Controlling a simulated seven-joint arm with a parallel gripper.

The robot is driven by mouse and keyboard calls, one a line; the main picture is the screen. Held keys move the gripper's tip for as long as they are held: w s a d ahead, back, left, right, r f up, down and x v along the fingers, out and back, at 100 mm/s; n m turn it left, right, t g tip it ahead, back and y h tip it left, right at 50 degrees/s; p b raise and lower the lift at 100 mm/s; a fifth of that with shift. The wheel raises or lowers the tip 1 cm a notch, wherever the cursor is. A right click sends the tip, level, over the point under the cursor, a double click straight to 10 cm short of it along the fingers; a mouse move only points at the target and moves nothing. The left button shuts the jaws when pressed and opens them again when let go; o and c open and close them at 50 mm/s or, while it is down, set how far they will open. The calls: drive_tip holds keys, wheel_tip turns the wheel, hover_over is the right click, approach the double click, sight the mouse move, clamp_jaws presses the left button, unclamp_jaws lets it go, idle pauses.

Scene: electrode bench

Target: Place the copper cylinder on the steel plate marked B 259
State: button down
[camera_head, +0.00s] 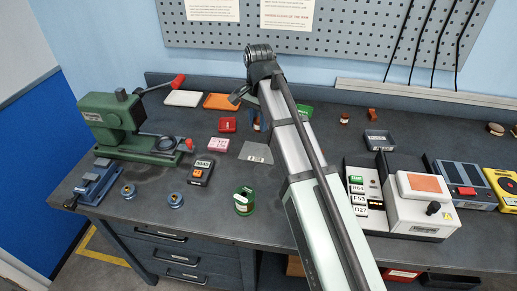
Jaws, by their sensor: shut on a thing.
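The steel plate (257,152) is a flat grey sheet with a small white label, lying mid-bench. The label is too small to read, and my arm covers the plate's right edge. My gripper (257,121) is mostly hidden behind my arm, above the bench just behind the plate. It is shut on a small brown-orange thing, which looks like the copper cylinder; only a sliver shows. A small copper-coloured block (372,115) and a small brown round piece (344,119) stand apart at the back right.
A green press (112,118) and a blue vise (97,183) stand at left. A red box (228,125), pink block (218,145), black meter (201,172) and green spool (243,201) surround the plate. A white device (420,205) stands right of my arm.

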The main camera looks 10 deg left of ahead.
sight(259, 152)
drive_tip(key=shift+f, duration=4.75)
drive_tip(key=shift+f, duration=0.1)
drive_tip(key=c, duration=0.8)
unclamp_jaws()
wheel_tip(259, 152, up, 12)
drive_tip(key=shift+r, duration=0.15)
drive_tip(key=shift+o, duration=0.3)
